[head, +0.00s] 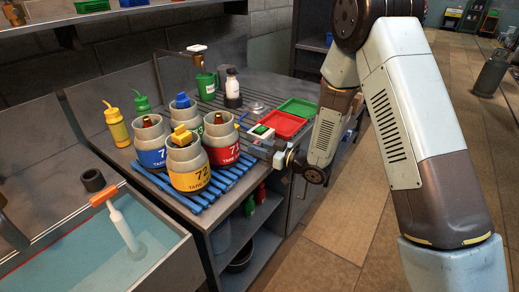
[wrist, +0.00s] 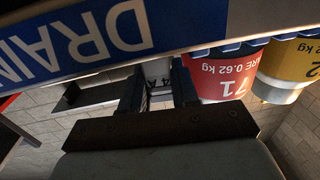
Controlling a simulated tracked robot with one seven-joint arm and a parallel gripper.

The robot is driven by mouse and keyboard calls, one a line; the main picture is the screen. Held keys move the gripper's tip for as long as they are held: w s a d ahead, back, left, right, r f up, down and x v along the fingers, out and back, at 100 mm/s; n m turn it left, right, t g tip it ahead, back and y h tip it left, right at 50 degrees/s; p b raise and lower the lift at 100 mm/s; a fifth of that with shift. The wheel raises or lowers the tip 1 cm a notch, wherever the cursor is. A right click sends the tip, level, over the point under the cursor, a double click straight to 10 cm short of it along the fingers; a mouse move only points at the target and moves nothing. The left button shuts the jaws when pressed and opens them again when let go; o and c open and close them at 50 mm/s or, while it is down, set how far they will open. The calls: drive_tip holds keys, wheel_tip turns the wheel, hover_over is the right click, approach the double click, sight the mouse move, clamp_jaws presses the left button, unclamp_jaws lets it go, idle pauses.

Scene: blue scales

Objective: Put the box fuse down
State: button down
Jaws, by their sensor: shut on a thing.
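My gripper (head: 272,153) is at the right edge of the worktop, just right of the red container labelled 71 (head: 221,142). In the wrist view, my gripper (wrist: 157,88) is shut on a pale piece with dark marks, which I take to be the box fuse (wrist: 158,70). Only part of it shows between the fingers. In the head view I cannot make the fuse out clearly at the fingers. A small white piece with a green top (head: 262,131) lies just beyond the gripper.
Blue slats (head: 213,190) carry several labelled containers. A red tray (head: 285,125) and a green tray (head: 298,107) lie behind the gripper. A water-filled sink (head: 95,262) is at left. A blue DRAIN sign (wrist: 85,40) crosses the wrist view closely.

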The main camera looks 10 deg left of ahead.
drive_tip(key=shift+a+f, duration=0.1)
drive_tip(key=shift+f, duration=0.25)
drive_tip(key=shift+f, duration=0.1)
drive_tip(key=c, duration=0.8)
unclamp_jaws()
drive_tip(key=shift+c, duration=0.2)
drive_tip(key=v, duration=1.2)
